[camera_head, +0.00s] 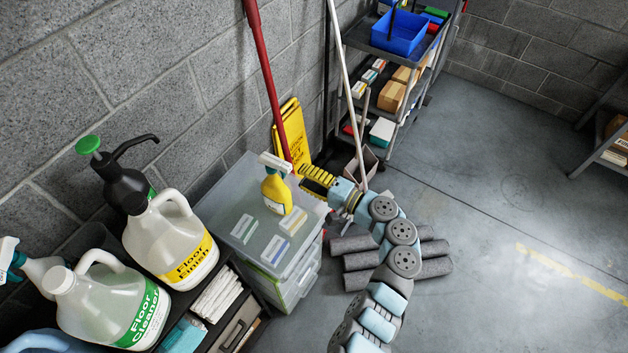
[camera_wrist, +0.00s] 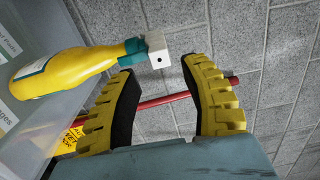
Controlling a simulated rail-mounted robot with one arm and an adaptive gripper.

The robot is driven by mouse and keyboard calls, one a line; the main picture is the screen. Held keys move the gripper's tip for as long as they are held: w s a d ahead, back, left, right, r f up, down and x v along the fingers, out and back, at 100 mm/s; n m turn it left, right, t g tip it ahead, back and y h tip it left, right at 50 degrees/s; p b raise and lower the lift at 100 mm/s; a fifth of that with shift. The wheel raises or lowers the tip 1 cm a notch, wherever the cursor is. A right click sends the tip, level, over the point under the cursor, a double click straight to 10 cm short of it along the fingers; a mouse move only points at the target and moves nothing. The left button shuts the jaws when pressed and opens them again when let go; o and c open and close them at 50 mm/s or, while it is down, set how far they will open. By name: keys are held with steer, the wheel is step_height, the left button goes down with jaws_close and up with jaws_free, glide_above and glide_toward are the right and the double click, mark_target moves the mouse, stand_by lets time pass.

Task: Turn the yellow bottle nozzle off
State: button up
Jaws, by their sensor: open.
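The yellow bottle (camera_head: 276,194) stands upright on the lid of a clear storage bin (camera_head: 262,225). It has a white spray head, its nozzle (camera_head: 274,162) at the top. In the wrist view the bottle (camera_wrist: 62,72) lies sideways in the picture, with a teal collar and a white square nozzle (camera_wrist: 157,50) with a dark hole in its face. My gripper (camera_head: 306,180) is open just right of the bottle. In the wrist view the nozzle is just past the gap between my yellow fingertips (camera_wrist: 158,67), and nothing is held between them.
A red pole (camera_head: 265,80) leans on the block wall behind the bottle. A yellow folded sign (camera_head: 291,138) stands behind my gripper. Large jugs (camera_head: 170,240) stand at the left. A shelf cart (camera_head: 385,75) is at the back, and the floor at right is open.

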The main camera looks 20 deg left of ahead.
mark_target(290, 170)
steer(key=shift+b+x, duration=0.55)
steer(key=shift+x, duration=2.2)
steer(key=c, duration=0.6)
steer(key=shift+c, duration=0.2)
